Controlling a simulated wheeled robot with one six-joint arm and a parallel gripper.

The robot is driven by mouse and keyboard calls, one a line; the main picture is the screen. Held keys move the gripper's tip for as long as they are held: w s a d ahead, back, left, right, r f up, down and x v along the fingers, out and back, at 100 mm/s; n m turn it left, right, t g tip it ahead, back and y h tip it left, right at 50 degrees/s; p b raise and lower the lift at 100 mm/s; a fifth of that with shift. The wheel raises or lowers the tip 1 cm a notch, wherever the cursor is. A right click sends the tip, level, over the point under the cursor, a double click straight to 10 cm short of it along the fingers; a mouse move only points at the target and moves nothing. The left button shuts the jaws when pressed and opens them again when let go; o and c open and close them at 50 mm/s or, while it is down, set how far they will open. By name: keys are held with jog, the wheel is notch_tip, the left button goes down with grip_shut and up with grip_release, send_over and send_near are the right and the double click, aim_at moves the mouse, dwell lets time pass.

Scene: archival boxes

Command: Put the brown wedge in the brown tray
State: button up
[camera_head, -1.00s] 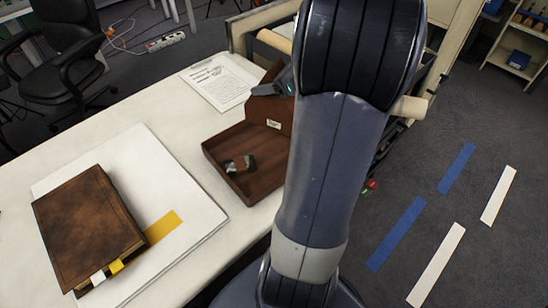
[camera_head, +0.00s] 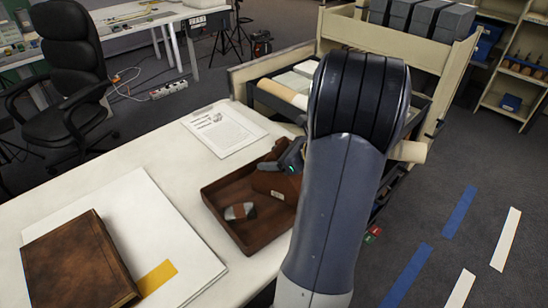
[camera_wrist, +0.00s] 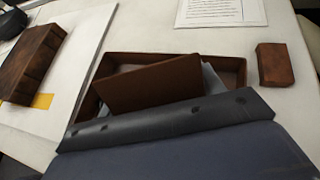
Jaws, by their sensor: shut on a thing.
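My gripper (camera_head: 291,165) is shut on the brown wedge (camera_head: 275,184), which has a small pale label. The wedge is low over the back right part of the brown tray (camera_head: 222,228). In the wrist view the wedge (camera_wrist: 150,84) is a tilted brown slab across the tray (camera_wrist: 228,62), hiding much of its inside. I cannot tell whether it touches the tray floor. A small grey and brown thing (camera_head: 239,211) lies in the tray's left part. My arm hides the tray's right end.
A brown block (camera_wrist: 275,64) lies on the table just right of the tray in the wrist view. A printed sheet (camera_head: 223,130) lies behind the tray. A brown book (camera_head: 78,262) rests on a white board (camera_head: 150,215) at the left. A cart (camera_head: 395,50) stands behind.

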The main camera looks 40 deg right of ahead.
jog(key=shift+f, duration=0.1)
jog(key=shift+f, duration=0.15)
jog(key=o, duration=1.2)
jog(key=shift+o, duration=0.2)
jog(key=shift+r, duration=0.3)
jog(key=p+v, duration=0.1)
jog(key=v, duration=1.1)
